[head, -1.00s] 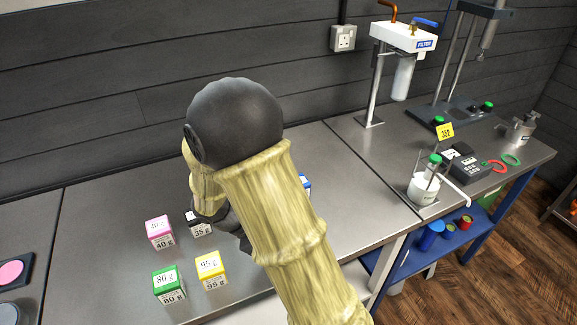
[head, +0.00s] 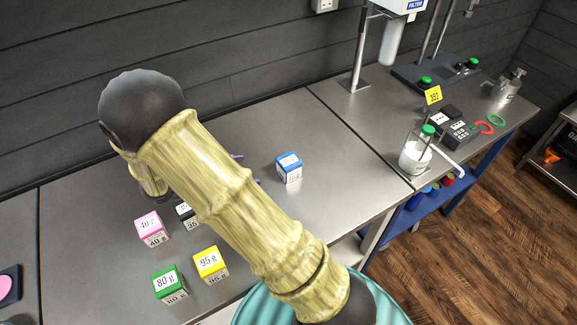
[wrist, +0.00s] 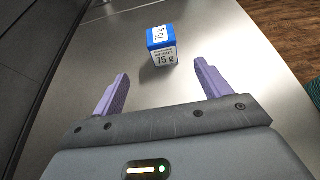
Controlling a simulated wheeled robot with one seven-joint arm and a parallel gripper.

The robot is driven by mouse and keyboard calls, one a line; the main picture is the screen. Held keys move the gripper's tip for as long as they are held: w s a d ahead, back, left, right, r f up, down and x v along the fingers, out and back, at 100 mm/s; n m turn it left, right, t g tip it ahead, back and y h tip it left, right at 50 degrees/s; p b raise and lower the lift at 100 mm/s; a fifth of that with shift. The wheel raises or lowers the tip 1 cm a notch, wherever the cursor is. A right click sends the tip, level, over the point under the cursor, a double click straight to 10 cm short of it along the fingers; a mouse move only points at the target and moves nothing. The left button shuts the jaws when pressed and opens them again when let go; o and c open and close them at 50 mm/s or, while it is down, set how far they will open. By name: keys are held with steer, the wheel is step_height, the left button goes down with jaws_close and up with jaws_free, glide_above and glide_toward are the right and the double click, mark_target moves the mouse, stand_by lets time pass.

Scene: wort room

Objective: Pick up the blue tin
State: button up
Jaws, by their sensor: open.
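The blue tin (head: 289,168) is a small box with a blue top and a white label. It stands upright on the steel bench, to the right of my arm in the head view. My gripper (wrist: 160,80) is open and empty, with two purple fingers spread apart. In the head view my arm hides most of the gripper; only bits of purple finger (head: 238,157) show left of the tin.
A pink tin (head: 151,228), a black tin (head: 188,216) partly behind my arm, a yellow tin (head: 210,264) and a green tin (head: 169,284) stand at the bench's left. The steel bench (head: 335,150) is clear around the blue tin. A white beaker (head: 414,158) stands further right.

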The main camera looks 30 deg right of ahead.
mark_target(280, 165)
steer(key=p+x, duration=0.2)
steer(key=x, duration=1)
steer(key=shift+s, duration=0.15)
steer(key=shift+d, duration=0.15)
steer(key=shift+d+f+p, duration=0.1)
steer(key=shift+d+p, duration=0.2)
steer(key=shift+d, duration=0.05)
steer(key=p+x, duration=0.1)
steer(key=x, duration=0.2)
steer(key=shift+s+d, duration=0.1)
steer(key=shift+d, duration=0.25)
steer(key=shift+d+f, duration=0.25)
steer(key=shift+d, duration=0.1)
steer(key=shift+a, duration=0.15)
